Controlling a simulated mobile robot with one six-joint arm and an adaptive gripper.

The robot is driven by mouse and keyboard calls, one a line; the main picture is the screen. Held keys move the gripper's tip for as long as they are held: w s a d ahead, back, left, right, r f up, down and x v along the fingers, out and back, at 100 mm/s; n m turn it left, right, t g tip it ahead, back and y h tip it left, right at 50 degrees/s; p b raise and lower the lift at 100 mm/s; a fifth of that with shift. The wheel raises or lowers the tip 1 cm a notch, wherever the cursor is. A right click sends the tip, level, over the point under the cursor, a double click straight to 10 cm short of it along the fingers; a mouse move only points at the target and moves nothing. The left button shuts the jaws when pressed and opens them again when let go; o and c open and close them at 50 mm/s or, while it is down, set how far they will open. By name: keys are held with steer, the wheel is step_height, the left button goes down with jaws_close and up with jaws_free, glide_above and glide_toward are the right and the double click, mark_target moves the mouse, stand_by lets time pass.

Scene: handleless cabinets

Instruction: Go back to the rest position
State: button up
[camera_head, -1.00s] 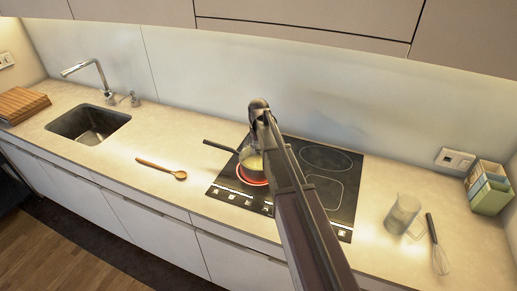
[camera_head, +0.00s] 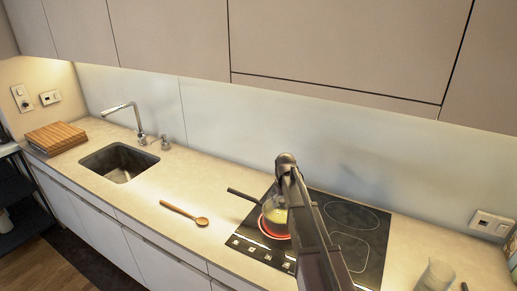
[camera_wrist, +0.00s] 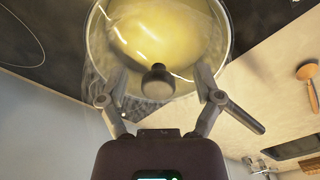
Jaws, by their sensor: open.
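A small pot (camera_head: 270,224) with a dark handle and yellow contents stands on a glowing red ring of the black hob (camera_head: 365,262). In the wrist view the pot (camera_wrist: 222,35) shows from above, with what looks like a clear lid bearing a black knob (camera_wrist: 157,83). My gripper (camera_wrist: 157,92) is open, with one finger on each side of the knob. I see no finger closed on it; whether they touch it is unclear. In the head view my arm hides the gripper and part of the pot.
A wooden spoon (camera_head: 185,213) lies on the counter left of the hob. Beyond are the sink (camera_head: 118,162), faucet (camera_head: 130,112) and wooden boards (camera_head: 56,138). A clear jug (camera_head: 436,275) stands at right. Upper cabinets (camera_head: 340,45) overhang the back wall.

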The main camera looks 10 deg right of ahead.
steer(key=s+a+m, duration=0.1)
steer(key=s+m, duration=0.1)
steer(key=s, duration=2.3)
steer(key=shift+f, duration=0.2)
